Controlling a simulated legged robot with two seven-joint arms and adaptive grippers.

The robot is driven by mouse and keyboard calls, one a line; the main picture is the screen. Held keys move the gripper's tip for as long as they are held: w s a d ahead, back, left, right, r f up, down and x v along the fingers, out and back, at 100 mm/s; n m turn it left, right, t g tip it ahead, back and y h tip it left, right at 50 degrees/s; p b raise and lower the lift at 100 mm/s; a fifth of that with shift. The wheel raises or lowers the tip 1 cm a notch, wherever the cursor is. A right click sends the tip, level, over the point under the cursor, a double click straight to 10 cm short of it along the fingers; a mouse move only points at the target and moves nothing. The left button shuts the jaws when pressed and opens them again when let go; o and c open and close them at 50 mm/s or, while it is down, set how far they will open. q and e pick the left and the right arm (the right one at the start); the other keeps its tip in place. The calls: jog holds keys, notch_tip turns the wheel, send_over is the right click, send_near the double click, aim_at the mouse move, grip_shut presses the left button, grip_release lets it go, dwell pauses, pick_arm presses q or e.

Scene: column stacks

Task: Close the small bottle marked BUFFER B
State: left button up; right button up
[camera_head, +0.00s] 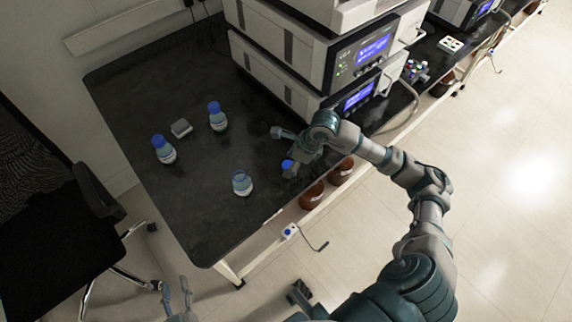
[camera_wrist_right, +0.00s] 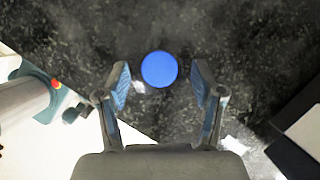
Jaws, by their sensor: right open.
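A small bottle (camera_head: 242,184) without a blue cap stands upright near the table's front edge. Two similar bottles with blue caps stand farther back, one at left (camera_head: 163,150) and one in the middle (camera_head: 217,117). Their labels are too small to read. A round blue cap (camera_head: 287,164) is beside my right gripper (camera_head: 284,152); I cannot tell if anything is under it. In the wrist view, the blue cap (camera_wrist_right: 159,69) lies between the open fingers of my right gripper (camera_wrist_right: 161,80), touching neither. My left gripper (camera_head: 177,296) is low at the bottom left, fingers apart, empty and off the table.
A small grey block (camera_head: 181,128) lies between the capped bottles. Stacked instruments (camera_head: 325,50) with blue screens stand right of the work area. Brown bottles (camera_head: 312,194) are below the table edge. A black chair (camera_head: 95,195) is at left.

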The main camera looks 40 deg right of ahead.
jog(key=shift+f, duration=0.2)
jog(key=shift+c, duration=0.2)
jog(key=c, duration=0.8)
jog(key=shift+o, duration=0.2)
jog(key=shift+r, duration=0.15)
